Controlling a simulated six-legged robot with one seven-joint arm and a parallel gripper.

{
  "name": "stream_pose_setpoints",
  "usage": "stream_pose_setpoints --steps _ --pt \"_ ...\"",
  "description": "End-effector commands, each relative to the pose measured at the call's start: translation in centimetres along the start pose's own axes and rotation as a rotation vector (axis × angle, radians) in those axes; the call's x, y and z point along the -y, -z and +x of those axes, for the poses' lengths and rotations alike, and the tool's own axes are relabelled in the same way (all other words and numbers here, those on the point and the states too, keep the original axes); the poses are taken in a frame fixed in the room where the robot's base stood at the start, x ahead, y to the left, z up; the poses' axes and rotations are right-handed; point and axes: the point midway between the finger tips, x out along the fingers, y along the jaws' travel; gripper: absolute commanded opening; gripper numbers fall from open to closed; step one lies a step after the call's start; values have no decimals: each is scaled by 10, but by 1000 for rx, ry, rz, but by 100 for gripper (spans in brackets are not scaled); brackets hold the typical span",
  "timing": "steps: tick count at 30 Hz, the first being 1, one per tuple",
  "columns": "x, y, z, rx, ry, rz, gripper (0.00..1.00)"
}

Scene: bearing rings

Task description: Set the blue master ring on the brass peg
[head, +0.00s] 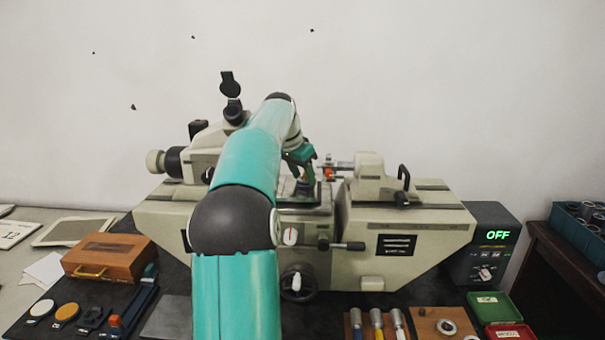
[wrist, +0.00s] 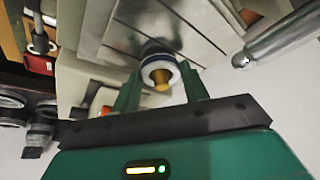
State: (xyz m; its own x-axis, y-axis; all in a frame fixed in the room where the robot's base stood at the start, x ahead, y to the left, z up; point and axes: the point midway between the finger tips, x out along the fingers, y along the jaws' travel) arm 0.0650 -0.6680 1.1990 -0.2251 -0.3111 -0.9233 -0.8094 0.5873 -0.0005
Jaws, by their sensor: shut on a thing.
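My gripper (head: 301,163) is over the middle of the beige machine. In the wrist view its two green fingers stand either side of the blue master ring (wrist: 147,70), and my gripper (wrist: 161,84) is shut on it. The ring has a pale face and a blue outer edge. The brass peg (wrist: 162,80) shows inside the ring's opening, its end toward the wrist camera. How far down the peg the ring sits, I cannot tell. In the head view the ring is small and mostly hidden by my gripper.
The beige measuring machine (head: 410,225) surrounds the spot, with a metal spindle (wrist: 272,46) close by on the right in the wrist view. A wooden box (head: 108,256) stands left.

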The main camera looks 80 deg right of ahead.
Motion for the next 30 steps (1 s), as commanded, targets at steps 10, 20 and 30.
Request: stream_pose_setpoints --steps 10,20,30 --pt "0 -1 2 0 0 0 68" --pt "0 -1 2 1 0 0 70" --pt "0 7 -16 -1 0 1 70"
